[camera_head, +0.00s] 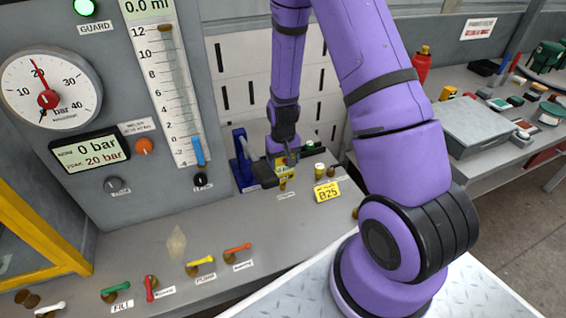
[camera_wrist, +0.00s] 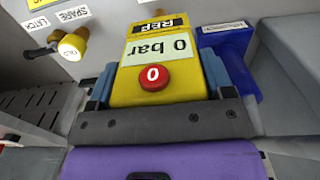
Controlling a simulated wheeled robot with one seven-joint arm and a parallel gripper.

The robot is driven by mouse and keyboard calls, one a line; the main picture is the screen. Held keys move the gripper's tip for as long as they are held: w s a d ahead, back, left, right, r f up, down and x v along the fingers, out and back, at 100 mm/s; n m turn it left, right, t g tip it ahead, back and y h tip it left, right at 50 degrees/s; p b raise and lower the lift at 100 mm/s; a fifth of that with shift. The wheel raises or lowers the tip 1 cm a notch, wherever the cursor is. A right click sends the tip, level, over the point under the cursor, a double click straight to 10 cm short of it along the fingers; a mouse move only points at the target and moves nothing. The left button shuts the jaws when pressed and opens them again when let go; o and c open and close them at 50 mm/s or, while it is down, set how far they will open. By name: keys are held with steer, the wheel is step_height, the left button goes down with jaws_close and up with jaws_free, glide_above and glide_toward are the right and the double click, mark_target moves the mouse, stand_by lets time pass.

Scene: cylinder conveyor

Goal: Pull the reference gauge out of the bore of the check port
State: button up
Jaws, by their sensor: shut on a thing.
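In the head view a brass fitting (camera_head: 283,186) shows just below the gauge. The gauge's lower end and the bore are hidden, so I cannot tell how deep it sits.
A blue holder (camera_head: 242,162) stands just left of the gauge, close beside it in the wrist view (camera_wrist: 236,48). A brass spare port (camera_head: 320,170) and a yellow "825" tag (camera_head: 327,191) are to the right. The grey gauge panel (camera_head: 110,205) rises at left. Levers line the front.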

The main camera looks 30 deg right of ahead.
steer(key=shift+r, duration=2.45)
